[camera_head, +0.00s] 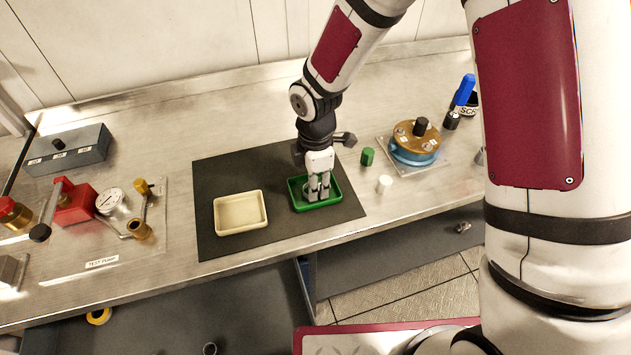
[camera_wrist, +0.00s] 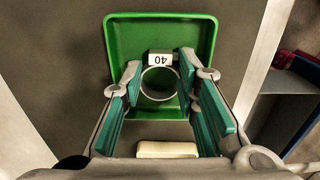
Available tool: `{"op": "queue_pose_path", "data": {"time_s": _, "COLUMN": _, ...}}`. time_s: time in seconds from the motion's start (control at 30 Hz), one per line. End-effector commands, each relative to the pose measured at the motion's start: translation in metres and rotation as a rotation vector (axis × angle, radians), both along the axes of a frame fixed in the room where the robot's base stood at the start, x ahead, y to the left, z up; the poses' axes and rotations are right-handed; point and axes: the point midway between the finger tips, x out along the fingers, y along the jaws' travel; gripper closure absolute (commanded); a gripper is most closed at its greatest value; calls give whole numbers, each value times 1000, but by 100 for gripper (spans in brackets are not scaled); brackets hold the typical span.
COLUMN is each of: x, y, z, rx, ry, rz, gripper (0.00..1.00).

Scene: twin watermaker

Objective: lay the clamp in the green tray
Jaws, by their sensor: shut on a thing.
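The green tray (camera_head: 334,203) lies on the dark mat, and its walls also show in the wrist view (camera_wrist: 160,27). My gripper (camera_head: 319,196) points down into this tray. In the wrist view its two green-padded fingers (camera_wrist: 160,78) stand on either side of the clamp, a pale ring with a small tab marked 40 (camera_wrist: 160,58). The fingers are shut on the clamp. The clamp is over the tray floor, within the tray's outline; I cannot tell whether it touches the floor. In the head view the fingers mostly hide the clamp.
A cream tray (camera_head: 241,211) sits left of the green one on the dark mat (camera_head: 220,175). To the right stand a green cylinder (camera_head: 367,156), a white cap (camera_head: 385,183) and a blue and brass device (camera_head: 416,151). The test pump (camera_head: 110,201) is at left.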

Motion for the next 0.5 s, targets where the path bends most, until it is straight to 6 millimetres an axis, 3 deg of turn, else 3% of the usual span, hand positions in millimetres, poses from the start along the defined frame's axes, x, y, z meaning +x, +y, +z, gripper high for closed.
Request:
{"op": "queue_pose_path", "data": {"time_s": 0.03, "x": 0, "y": 0, "z": -2, "rx": 0, "ry": 1, "rz": 0, "gripper": 93}}
{"op": "queue_pose_path", "data": {"time_s": 0.07, "x": 0, "y": 0, "z": -2, "rx": 0, "ry": 1, "rz": 0, "gripper": 67}}
{"op": "queue_pose_path", "data": {"time_s": 0.1, "x": 0, "y": 0, "z": -2, "rx": 0, "ry": 1, "rz": 0, "gripper": 64}}
{"op": "queue_pose_path", "data": {"time_s": 0.5, "x": 1, "y": 0, "z": 6, "rx": 0, "ry": -1, "rz": -1, "gripper": 64}}
